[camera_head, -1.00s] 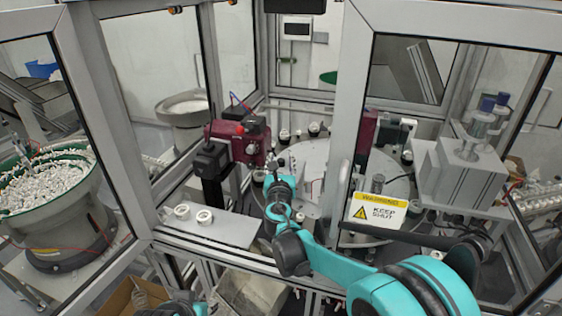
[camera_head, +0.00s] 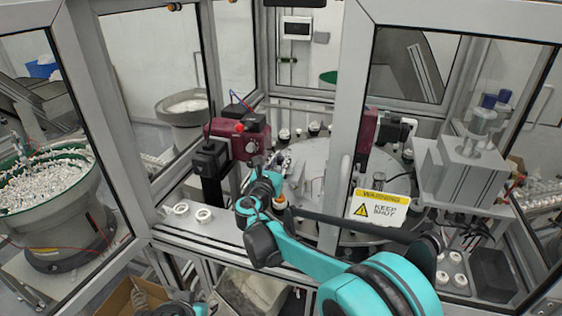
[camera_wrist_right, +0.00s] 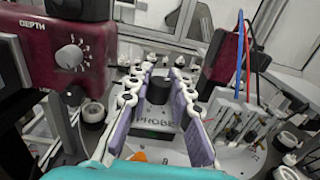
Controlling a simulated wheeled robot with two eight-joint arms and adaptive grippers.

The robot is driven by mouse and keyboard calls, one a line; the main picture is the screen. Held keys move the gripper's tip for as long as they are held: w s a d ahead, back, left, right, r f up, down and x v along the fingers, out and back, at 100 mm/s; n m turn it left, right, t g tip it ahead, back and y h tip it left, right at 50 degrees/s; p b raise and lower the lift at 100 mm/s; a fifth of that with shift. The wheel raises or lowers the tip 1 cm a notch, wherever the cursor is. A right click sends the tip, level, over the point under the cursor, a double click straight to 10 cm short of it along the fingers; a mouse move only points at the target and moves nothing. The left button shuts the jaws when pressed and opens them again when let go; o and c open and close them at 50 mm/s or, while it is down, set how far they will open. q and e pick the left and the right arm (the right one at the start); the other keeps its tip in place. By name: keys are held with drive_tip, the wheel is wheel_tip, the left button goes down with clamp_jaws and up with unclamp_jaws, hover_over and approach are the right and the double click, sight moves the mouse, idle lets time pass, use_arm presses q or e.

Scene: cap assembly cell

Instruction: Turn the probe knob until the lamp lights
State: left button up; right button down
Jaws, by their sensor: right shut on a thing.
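The black probe knob (camera_wrist_right: 158,91) stands on a pale panel lettered PROBE in the right wrist view. My right gripper (camera_wrist_right: 160,83) has its purple-padded fingers on both sides of the knob and is shut on it. In the head view my right gripper (camera_head: 258,161) is small, just below the maroon unit, and the knob is hidden there. A small red spot (camera_head: 239,127) shows on the maroon unit; I cannot tell whether it is the lamp or lit.
The maroon unit (camera_wrist_right: 70,85) with a DEPTH dial (camera_wrist_right: 69,56) stands close on the left of my right gripper. Blue and red wires (camera_wrist_right: 243,60) rise on its right.

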drive_tip(key=m+g+h, duration=0.1)
drive_tip(key=m+h, duration=0.1)
drive_tip(key=m+g+h, duration=0.1)
drive_tip(key=h, duration=0.2)
drive_tip(key=shift+a+m+g, duration=0.15)
drive_tip(key=shift+m+g, duration=0.25)
drive_tip(key=m+g+h, duration=0.2)
drive_tip(key=g+h, duration=0.1)
drive_tip(key=shift+w+m, duration=0.1)
drive_tip(key=shift+m, duration=0.3)
drive_tip(key=m+g+h+p, duration=0.1)
drive_tip(key=m+g+h, duration=0.1)
drive_tip(key=g, duration=0.1)
drive_tip(key=shift+r, duration=0.1)
drive_tip(key=shift+m+g+h+p, duration=0.8)
drive_tip(key=shift+m+g+p, duration=0.35)
drive_tip(key=shift+g, duration=0.45)
drive_tip(key=c, duration=1.3)
unclamp_jaws()
